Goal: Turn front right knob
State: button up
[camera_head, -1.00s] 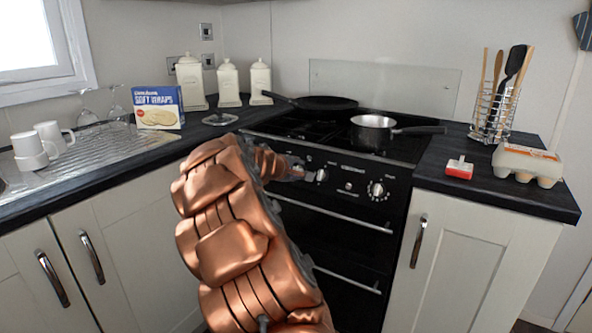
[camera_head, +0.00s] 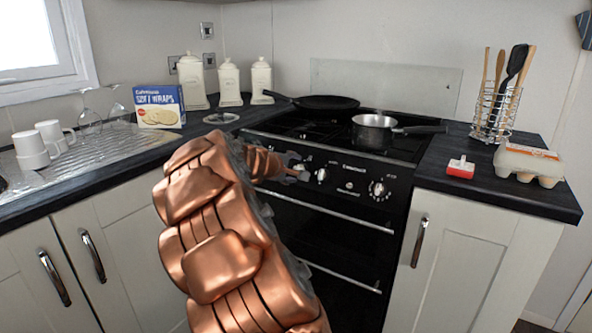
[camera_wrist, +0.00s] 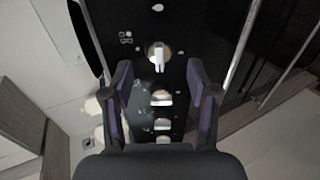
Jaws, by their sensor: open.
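The black cooker front carries a row of silver knobs. In the head view one knob (camera_head: 321,175) is just right of my gripper (camera_head: 302,174), and another knob (camera_head: 378,190) is farther right. My arm hides the left part of the row. In the wrist view my gripper (camera_wrist: 159,76) is open and empty. A large silver knob (camera_wrist: 158,55) shows between and just beyond its fingertips, with no visible contact. More knobs (camera_wrist: 161,97) line up below it, between the fingers. I cannot tell which one is the front right knob.
A saucepan (camera_head: 373,130) and a flat black pan (camera_head: 328,102) stand on the hob. Oven handles (camera_head: 335,213) stick out below the panel. Counters flank the cooker, with an egg box (camera_head: 528,160) at right and a wraps box (camera_head: 158,106) at left.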

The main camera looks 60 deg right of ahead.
jog(key=v, duration=0.8)
jog(key=shift+a+r, duration=0.2)
jog(key=shift+a, duration=0.05)
jog(key=s+a+r+g+y+p, duration=0.1)
jog(key=s+a+r+y+p, duration=0.2)
jog(key=s+a+p, duration=0.5)
jog(key=s+a+r+g+y+p, duration=0.1)
jog(key=s+a+r+y+p, duration=0.2)
jog(key=s+a+p, duration=0.6)
jog(key=s+a+r+g+y+p, duration=0.1)
jog(key=s+a+r+y+p, duration=0.2)
jog(key=a, duration=2.5)
jog(key=s+y+p, duration=0.4)
jog(key=s+p, duration=0.1)
jog(key=p, duration=0.1)
jog(key=shift+s+a+r+m, duration=0.2)
jog(key=shift+a+r+m, duration=0.1)
jog(key=shift+r+m, duration=0.1)
